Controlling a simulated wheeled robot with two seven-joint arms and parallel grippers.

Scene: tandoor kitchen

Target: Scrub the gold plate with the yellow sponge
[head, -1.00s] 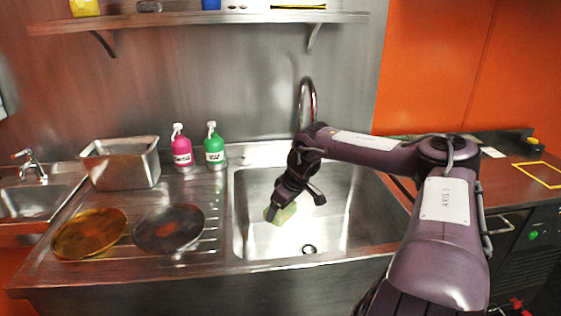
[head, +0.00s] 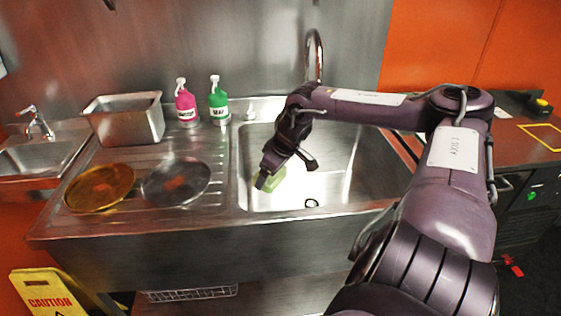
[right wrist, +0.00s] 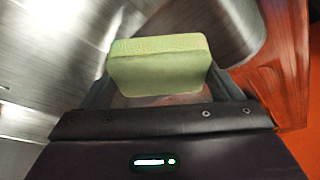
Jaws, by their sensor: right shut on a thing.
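The gold plate (head: 100,187) lies on the left part of the ribbed drainboard, brownish and stained. My right gripper (head: 268,182) is over the left side of the sink basin, shut on the yellow sponge (head: 277,178), which looks yellow-green here. In the right wrist view the sponge (right wrist: 160,66) sits between the two fingers of the gripper (right wrist: 165,92). The gripper is to the right of the plate and apart from it. My left gripper is not in view.
A dark plate (head: 176,182) lies just right of the gold plate. Behind are a steel bin (head: 125,120), a pink bottle (head: 186,105) and a green bottle (head: 218,103). The sink (head: 330,190) has a tall faucet (head: 316,55). A yellow caution sign (head: 45,293) stands lower left.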

